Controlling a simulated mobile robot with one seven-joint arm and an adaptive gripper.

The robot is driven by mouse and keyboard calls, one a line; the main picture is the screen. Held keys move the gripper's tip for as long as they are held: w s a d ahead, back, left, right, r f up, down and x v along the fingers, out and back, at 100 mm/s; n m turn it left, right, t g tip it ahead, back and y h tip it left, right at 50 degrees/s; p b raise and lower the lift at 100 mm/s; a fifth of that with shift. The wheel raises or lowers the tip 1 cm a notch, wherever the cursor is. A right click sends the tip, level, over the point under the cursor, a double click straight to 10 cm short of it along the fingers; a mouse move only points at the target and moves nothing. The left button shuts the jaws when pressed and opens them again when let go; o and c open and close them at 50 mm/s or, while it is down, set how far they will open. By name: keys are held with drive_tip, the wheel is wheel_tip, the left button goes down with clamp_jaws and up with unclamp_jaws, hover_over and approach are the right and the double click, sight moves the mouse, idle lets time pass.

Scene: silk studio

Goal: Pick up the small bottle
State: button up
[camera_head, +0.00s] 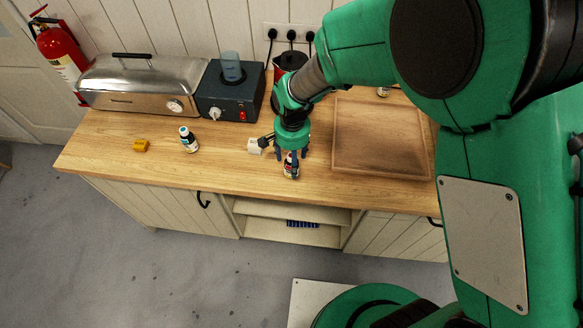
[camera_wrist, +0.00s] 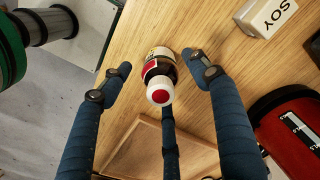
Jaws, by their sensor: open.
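A small bottle (camera_head: 291,165) with a dark body, a red and white label and a white cap stands on the wooden counter under my gripper. In the wrist view the bottle (camera_wrist: 158,72) shows its white cap with a red dot, pointing toward the camera. My gripper (camera_head: 291,158) is open above and around the bottle. In the wrist view the blue fingers of my gripper (camera_wrist: 160,85) spread on both sides of the bottle and below it, with gaps at both sides. The bottle's lower part is partly hidden in the head view.
A wooden tray (camera_head: 381,175) lies right of the bottle. A white block marked SOY (camera_wrist: 266,15) and a red container (camera_wrist: 290,110) are close by. Another bottle (camera_head: 189,140) and a yellow block (camera_head: 141,146) stand left. The counter's front edge is near.

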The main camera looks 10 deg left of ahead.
drive_tip(key=shift+f, duration=0.15)
drive_tip(key=shift+s+a+f+b, duration=0.1)
drive_tip(key=shift+f+b, duration=0.3)
drive_tip(key=shift+f, duration=2.15)
drive_tip(key=c, duration=1.3)
drive_tip(key=shift+r, duration=0.2)
drive_tip(key=shift+r, duration=0.55)
wheel_tip(320, 180, up, 2)
drive_tip(key=shift+r+p, duration=0.1)
drive_tip(key=shift+p, duration=0.2)
drive_tip(key=s+d, duration=0.3)
drive_tip(key=s, duration=0.4)
drive_tip(key=s+d+r+p, duration=0.1)
drive_tip(key=s+d, duration=0.3)
drive_tip(key=s, duration=0.3)
drive_tip(key=shift+d+r, duration=0.2)
drive_tip(key=shift+d, duration=0.1)
